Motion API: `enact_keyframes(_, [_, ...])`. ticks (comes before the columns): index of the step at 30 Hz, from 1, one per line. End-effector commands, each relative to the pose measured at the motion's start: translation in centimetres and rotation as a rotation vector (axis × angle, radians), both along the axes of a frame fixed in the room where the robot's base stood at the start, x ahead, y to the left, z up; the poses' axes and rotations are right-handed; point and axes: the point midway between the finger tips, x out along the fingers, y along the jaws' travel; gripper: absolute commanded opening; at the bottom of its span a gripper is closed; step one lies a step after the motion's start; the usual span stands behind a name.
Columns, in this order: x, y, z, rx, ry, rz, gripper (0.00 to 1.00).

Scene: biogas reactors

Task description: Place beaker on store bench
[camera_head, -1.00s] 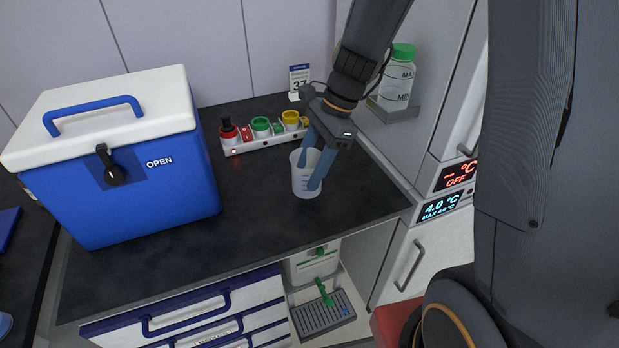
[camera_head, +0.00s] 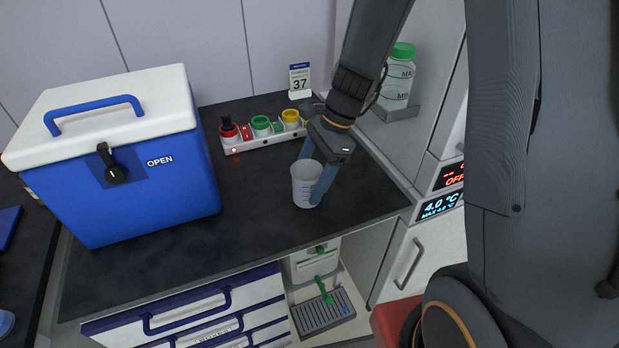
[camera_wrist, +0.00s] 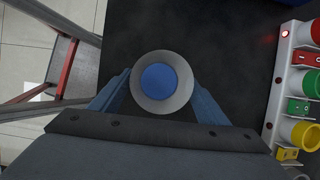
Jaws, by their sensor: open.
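A small whitish beaker (camera_head: 305,184) stands upright on the dark bench top (camera_head: 255,205), near its right front part. In the wrist view the beaker (camera_wrist: 161,82) is seen from above, with a blue round area inside its rim. My gripper (camera_head: 317,180) reaches down over the beaker with its blue-grey fingers on either side.
A blue cool box (camera_head: 150,190) with a white lid stands on the left. A rack of red, green and yellow sockets (camera_head: 262,137) and a card reading 37 (camera_head: 299,78) are behind. A green-capped bottle (camera_head: 398,78) sits on a wall shelf at right. Bench is clear between.

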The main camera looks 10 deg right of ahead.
Motion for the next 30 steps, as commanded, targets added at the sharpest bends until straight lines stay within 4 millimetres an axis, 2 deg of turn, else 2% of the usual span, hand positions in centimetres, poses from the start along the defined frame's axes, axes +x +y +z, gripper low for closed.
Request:
enact_keyframes(5, [0.1, -0.1, 0.6, -0.001, -0.002, 0.0, 0.69])
enact_keyframes(8, [0.2, -0.5, 1.6, 0.001, -0.004, -0.001, 0.69])
enact_keyframes(18, [0.8, -3.1, 7.9, 0.0, -0.005, -0.001, 0.69])
enact_keyframes(22, [0.9, -3.9, 9.8, 0.0, -0.004, -0.002, 0.69])
enact_keyframes(27, [0.9, -4.4, 11.1, -0.001, -0.002, 0.002, 0.69])
enact_keyframes(30, [0.2, -4.7, 10.8, -0.023, -0.025, 0.061, 0.69])
